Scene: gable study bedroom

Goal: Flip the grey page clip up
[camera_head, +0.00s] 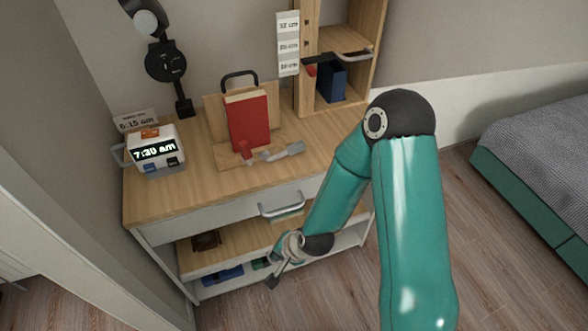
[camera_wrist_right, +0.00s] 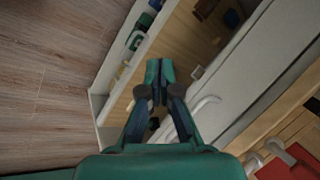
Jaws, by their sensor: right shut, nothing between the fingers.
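The grey page clip (camera_head: 285,152) lies lowered, sticking out to the right from the front ledge of the wooden book stand (camera_head: 222,157). What seems to be the grey clip also shows at the lower right of the right wrist view (camera_wrist_right: 280,152), beside the red book. My right gripper (camera_head: 273,280) is shut and empty, low in front of the desk's shelves and well below the clip. Its closed fingers (camera_wrist_right: 159,78) show in the right wrist view. My left gripper is out of view.
The drawer handle (camera_head: 282,206) projects from the desk front, between my right gripper and the desk top. A clock (camera_head: 155,150) stands left of the stand, a shelf unit (camera_head: 305,85) behind to the right. The desk top's front is clear.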

